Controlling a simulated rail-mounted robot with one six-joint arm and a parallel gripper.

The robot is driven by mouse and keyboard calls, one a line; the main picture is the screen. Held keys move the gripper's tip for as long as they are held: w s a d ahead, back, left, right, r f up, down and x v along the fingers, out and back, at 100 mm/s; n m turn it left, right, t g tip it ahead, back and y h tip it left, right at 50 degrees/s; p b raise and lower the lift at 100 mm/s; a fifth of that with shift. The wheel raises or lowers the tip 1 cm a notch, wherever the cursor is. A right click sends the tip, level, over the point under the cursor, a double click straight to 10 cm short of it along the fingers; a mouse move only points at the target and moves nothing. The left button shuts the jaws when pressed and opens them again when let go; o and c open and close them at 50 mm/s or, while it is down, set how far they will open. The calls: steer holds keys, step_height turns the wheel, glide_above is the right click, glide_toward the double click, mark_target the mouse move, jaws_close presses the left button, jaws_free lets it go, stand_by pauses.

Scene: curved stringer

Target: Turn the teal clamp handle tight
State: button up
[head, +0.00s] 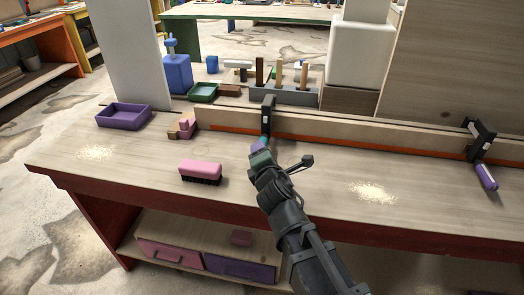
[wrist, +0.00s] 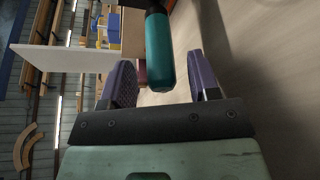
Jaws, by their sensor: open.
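The teal clamp handle (wrist: 159,50) is a rounded cylinder reaching down from the top of the wrist view. Its lower end appears between the two purple fingers of my gripper (wrist: 161,68), with a visible gap on each side. My gripper is open and touches neither side of the handle. In the head view the dark clamp (head: 267,113) sits on the long wooden strip, and my gripper (head: 259,146) is just below it. My gripper and wrist hide most of the handle there.
A second clamp (head: 479,138) with a purple handle (head: 486,177) is at the right. A pink brush (head: 200,171), a purple tray (head: 124,116) and sawdust piles lie on the bench (head: 300,205). The bench between my arm and the right clamp is mostly clear.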

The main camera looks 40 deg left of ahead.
steer(key=p+v, duration=0.1)
steer(key=v, duration=0.7)
steer(key=shift+s+d+r, duration=0.1)
